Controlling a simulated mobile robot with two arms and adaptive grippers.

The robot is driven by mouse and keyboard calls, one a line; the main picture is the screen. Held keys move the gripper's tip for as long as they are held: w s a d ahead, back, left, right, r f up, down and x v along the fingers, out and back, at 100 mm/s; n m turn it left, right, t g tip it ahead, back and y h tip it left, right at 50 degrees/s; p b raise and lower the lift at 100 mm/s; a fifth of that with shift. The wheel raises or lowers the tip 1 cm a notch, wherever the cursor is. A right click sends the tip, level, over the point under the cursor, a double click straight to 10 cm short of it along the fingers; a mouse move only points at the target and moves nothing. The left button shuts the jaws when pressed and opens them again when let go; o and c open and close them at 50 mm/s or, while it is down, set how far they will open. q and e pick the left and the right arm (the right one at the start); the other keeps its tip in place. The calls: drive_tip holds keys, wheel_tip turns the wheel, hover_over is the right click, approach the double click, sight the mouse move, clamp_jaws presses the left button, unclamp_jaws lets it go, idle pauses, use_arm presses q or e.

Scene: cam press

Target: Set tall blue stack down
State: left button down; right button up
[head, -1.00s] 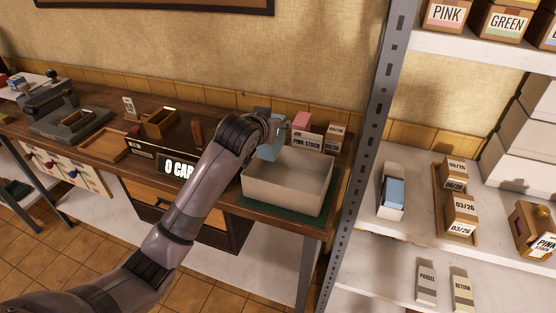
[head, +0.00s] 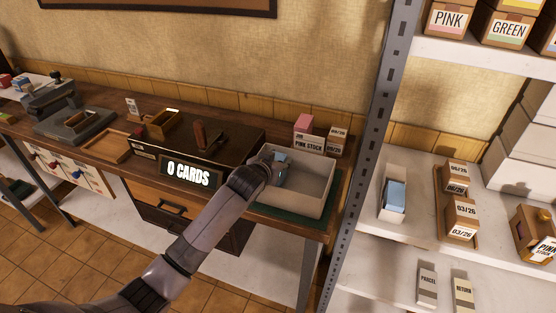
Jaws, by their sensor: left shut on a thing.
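My left gripper (head: 279,173) reaches into the open pale box (head: 308,205) on the bench and is shut on the blue stack (head: 282,157). Only a small light-blue part of the stack shows; my wrist and fingers hide the rest. The stack is within the box's walls, near its left side. I cannot tell whether it touches the box floor. More blue card (head: 395,194) stands in a small white holder on the shelf at right. My right gripper is not in view.
The pale box rests on a green mat (head: 262,210). A pink stock holder (head: 308,144) and small dated boxes (head: 335,140) stand behind it. The dark machine with a "0 CARDS" display (head: 188,174) is to the left. A grey shelf post (head: 372,150) rises at right.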

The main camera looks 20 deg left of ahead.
use_arm(q)
drive_tip(key=c, duration=1)
unclamp_jaws()
drive_tip(key=shift+c, duration=0.2)
drive_tip(key=shift+r, duration=0.1)
drive_tip(key=v, duration=1.2)
drive_tip(key=shift+b, duration=0.35)
